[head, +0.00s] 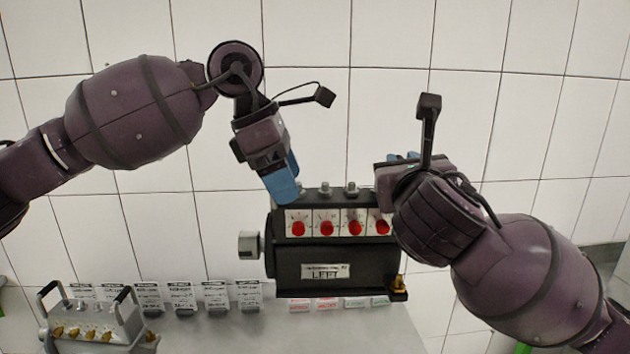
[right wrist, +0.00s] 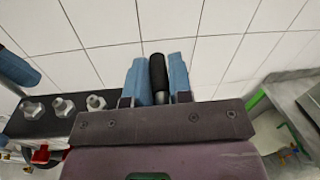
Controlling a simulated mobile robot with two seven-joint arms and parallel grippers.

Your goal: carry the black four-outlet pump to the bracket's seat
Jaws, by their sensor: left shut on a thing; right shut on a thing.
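The black pump (head: 337,258) is in the middle of the head view, with a row of red outlets on its front and a label reading "LEFT". A grey port sticks out at its left end and a brass fitting at its lower right. My left gripper (head: 283,182), with blue fingers, is shut at the pump's upper left end; what it grips there is hidden. My right gripper (right wrist: 158,80) is shut on the pump's black upright handle (right wrist: 157,70), between its blue fingers. In the head view my right wrist hides that grip. I cannot make out the bracket's seat.
A grey pump (head: 94,326) with two black handles and brass outlets stands at the lower left. A row of label cards (head: 182,296) stands on the pale bench (head: 240,332). A white tiled wall is behind. In the right wrist view, a grey surface (right wrist: 300,88) is at right.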

